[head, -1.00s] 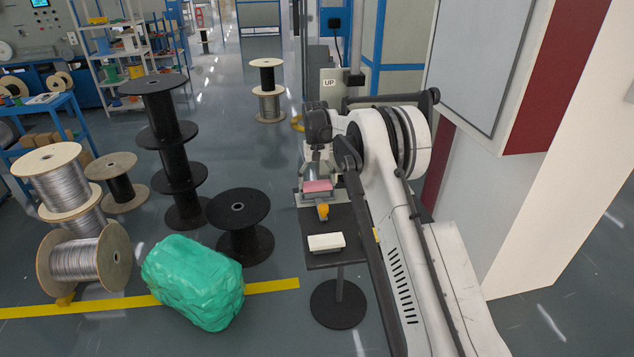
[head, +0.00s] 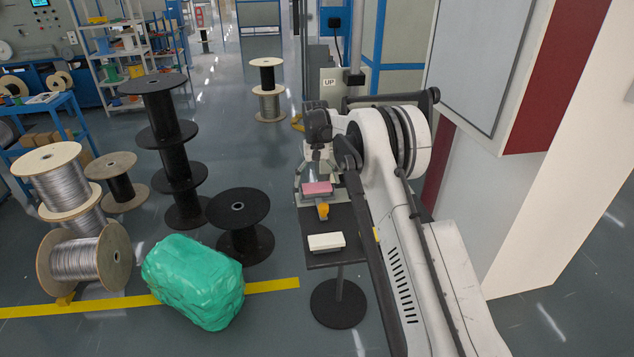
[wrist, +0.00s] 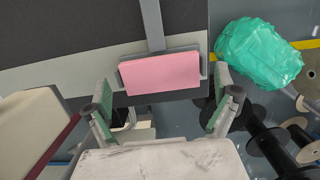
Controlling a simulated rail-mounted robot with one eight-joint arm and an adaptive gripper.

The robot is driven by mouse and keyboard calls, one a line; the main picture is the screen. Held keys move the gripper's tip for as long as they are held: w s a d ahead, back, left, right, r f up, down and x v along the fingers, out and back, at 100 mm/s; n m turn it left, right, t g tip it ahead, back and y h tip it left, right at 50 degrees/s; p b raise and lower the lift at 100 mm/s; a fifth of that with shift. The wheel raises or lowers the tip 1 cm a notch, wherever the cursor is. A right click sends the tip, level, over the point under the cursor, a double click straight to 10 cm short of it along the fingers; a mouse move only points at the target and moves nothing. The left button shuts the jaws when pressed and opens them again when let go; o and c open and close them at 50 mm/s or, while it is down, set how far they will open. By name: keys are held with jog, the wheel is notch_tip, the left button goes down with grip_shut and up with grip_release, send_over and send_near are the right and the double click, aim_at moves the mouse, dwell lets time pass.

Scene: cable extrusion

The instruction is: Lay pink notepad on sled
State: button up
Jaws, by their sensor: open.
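The pink notepad (head: 317,188) lies flat at the far end of the dark table. In the wrist view the pink notepad (wrist: 160,74) rests on a slightly larger grey sled (wrist: 157,53), whose edge shows along its far side. My gripper (head: 318,181) is open above the notepad. In the wrist view the green-padded fingers of my gripper (wrist: 163,76) stand apart, one to each side of the notepad, with gaps between them and it. Most of the sled is hidden under the notepad.
A white block (head: 326,242) lies on the near part of the dark table (head: 345,222). A yellow-orange part (head: 323,211) sits just before the notepad. A green wrapped bundle (head: 193,281) and a black spool (head: 239,222) stand on the floor to the left.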

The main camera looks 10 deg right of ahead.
aim_at(316, 183)
notch_tip(316, 183, up, 12)
jog(key=w, duration=0.1)
jog(key=s+r+t, duration=0.2)
jog(key=s+r, duration=0.8)
jog(key=r, duration=0.4)
jog(key=s+r+t, duration=0.3)
jog(key=s+t, duration=0.1)
jog(key=s, duration=2.4)
jog(key=s+f+t, duration=0.1)
jog(key=s+f, duration=0.3)
jog(key=s, duration=0.3)
jog(key=s+f+t, duration=0.1)
jog(key=s+f, duration=0.3)
jog(key=s, duration=0.3)
jog(key=shift+s+f+n+t+b, duration=0.25)
jog(key=shift+f+n+t+b, duration=0.05)
jog(key=shift+f+b, duration=0.05)
jog(key=shift+f, duration=0.1)
notch_tip(316, 183, down, 2)
jog(key=shift+f+b, duration=0.15)
jog(key=shift+b, duration=1.1)
